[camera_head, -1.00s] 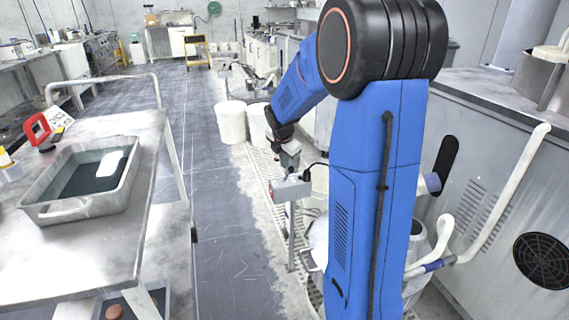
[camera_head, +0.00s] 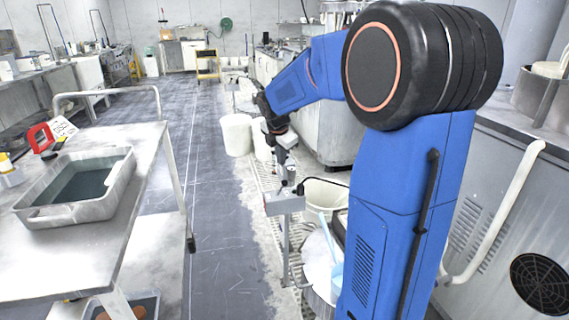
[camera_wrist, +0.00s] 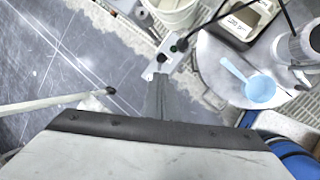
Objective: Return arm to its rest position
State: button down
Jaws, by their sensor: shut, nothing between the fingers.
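My gripper (camera_head: 288,172) hangs from my blue and black arm near the middle of the head view, pointing down. It is shut and holds nothing. In the wrist view its narrow dark grey fingers (camera_wrist: 157,88) show together above the floor area. Below and close to them is a small grey box (camera_head: 284,202) on a post; it also shows in the wrist view (camera_wrist: 172,58) with black and green knobs. I cannot tell how wide the gap between them is.
A steel table (camera_head: 100,245) with a grey tray (camera_head: 70,213) of dark liquid stands at left. White buckets (camera_head: 236,135) stand on the floor ahead. A round lid (camera_wrist: 222,75) with a blue scoop (camera_wrist: 257,88) lies right of the gripper. The middle aisle is clear.

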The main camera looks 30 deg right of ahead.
dwell(0.5)
jog(key=s+a+r+m+y, duration=0.1)
jog(key=s+a+r+m, duration=0.1)
jog(key=s+a+m, duration=0.5)
jog(key=s+a+r+m, duration=0.1)
jog(key=s+a+m, duration=0.2)
jog(key=s, duration=0.8)
jog(key=s+a+f+m, duration=0.1)
jog(key=s+a+m, duration=0.1)
jog(key=s, duration=0.4)
jog(key=s+a+f+m+y, duration=0.1)
jog(key=s+a+f+m, duration=0.1)
jog(key=s+m, duration=0.2)
jog(key=s+a+f+m+y, duration=0.1)
jog(key=s+m, duration=0.3)
jog(key=s, duration=0.4)
jog(key=shift+s+a+f+t, duration=0.3)
jog(key=shift+a+f+t, duration=0.1)
jog(key=shift+a+f, duration=0.35)
jog(key=shift+r, duration=0.15)
